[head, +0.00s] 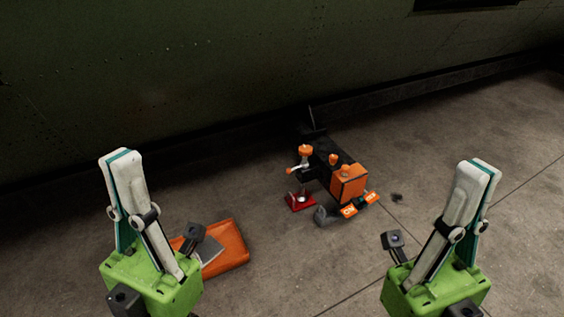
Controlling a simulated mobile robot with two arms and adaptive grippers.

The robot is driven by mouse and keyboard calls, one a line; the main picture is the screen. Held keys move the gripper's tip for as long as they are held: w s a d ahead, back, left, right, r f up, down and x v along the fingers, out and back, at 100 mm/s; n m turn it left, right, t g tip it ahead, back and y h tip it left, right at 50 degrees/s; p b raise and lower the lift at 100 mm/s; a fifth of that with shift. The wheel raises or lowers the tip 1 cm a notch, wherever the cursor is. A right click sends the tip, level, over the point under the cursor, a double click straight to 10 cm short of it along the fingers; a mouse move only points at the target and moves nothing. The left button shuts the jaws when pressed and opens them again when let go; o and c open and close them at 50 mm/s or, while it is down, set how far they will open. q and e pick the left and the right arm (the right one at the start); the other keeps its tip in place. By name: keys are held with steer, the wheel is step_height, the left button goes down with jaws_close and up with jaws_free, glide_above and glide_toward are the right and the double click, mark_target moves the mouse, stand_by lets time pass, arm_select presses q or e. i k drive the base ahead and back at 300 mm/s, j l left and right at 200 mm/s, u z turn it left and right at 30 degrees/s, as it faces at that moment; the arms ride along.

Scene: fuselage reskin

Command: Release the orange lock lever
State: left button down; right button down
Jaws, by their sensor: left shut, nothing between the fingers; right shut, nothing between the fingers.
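A black and orange device (348,185) lies on the floor near the middle of the head view. A small orange-tipped lever (291,170) sticks out to the left from a grey post under an orange cap (305,150). I cannot tell for sure whether this is the lock lever. My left gripper (122,157) is shut and empty, pointing up at the left, apart from the device. My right gripper (478,167) is shut and empty, pointing up at the right, also apart from it.
A red base plate (300,202) lies below the post. Orange tags (348,211) lie at the device's front. An orange tray (232,242) stands beside my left gripper. A dark riveted wall (200,70) rises behind. Open concrete floor (320,265) lies between my grippers.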

mark_target(288, 171)
steer(key=i+j, duration=1.1)
steer(key=z, duration=1.35)
